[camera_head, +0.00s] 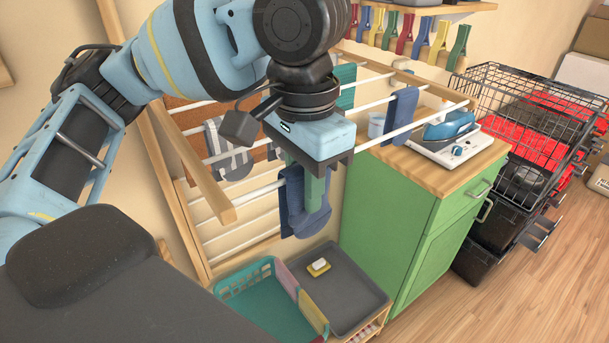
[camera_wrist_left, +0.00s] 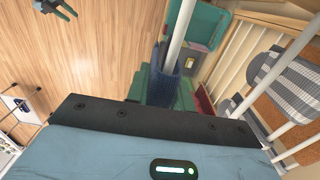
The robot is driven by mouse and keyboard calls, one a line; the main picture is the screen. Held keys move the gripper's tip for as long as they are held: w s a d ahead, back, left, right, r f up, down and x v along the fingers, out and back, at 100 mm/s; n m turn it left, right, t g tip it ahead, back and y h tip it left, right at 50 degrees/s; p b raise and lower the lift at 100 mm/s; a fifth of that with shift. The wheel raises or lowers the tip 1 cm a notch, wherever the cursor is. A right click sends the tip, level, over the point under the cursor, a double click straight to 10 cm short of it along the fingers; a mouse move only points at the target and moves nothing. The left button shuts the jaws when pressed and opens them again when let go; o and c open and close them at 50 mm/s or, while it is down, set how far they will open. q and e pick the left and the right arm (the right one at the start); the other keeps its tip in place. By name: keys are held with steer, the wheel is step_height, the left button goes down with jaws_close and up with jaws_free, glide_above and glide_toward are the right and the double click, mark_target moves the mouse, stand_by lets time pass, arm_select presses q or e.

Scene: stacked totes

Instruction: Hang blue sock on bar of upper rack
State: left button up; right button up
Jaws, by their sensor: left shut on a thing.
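My left gripper (camera_head: 313,195) points down at the front white bar (camera_head: 252,194) of the upper drying rack. Its green fingers are shut on the blue sock (camera_head: 291,217), which hangs below and beside them at the bar. In the left wrist view, the dark blue sock (camera_wrist_left: 160,88) sits at the bar (camera_wrist_left: 181,30), between the green fingers of the left gripper (camera_wrist_left: 165,93). The fingers partly hide the sock, so I cannot tell whether it is fully over the bar. My right gripper is not in view.
Another blue sock (camera_head: 402,110) hangs on the rack to the right. A grey patterned cloth (camera_head: 229,160) hangs behind. A green cabinet (camera_head: 395,215) with an iron (camera_head: 449,126) stands right. A teal basket (camera_head: 262,305) and grey tray (camera_head: 350,300) lie below. Coloured pegs line a shelf above.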

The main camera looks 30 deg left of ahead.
arm_select(q)
steer(key=o, duration=1)
steer(key=shift+o, duration=0.2)
steer(key=shift+r, duration=0.1)
step_height(320, 180, up, 8)
steer(key=shift+f, duration=0.15)
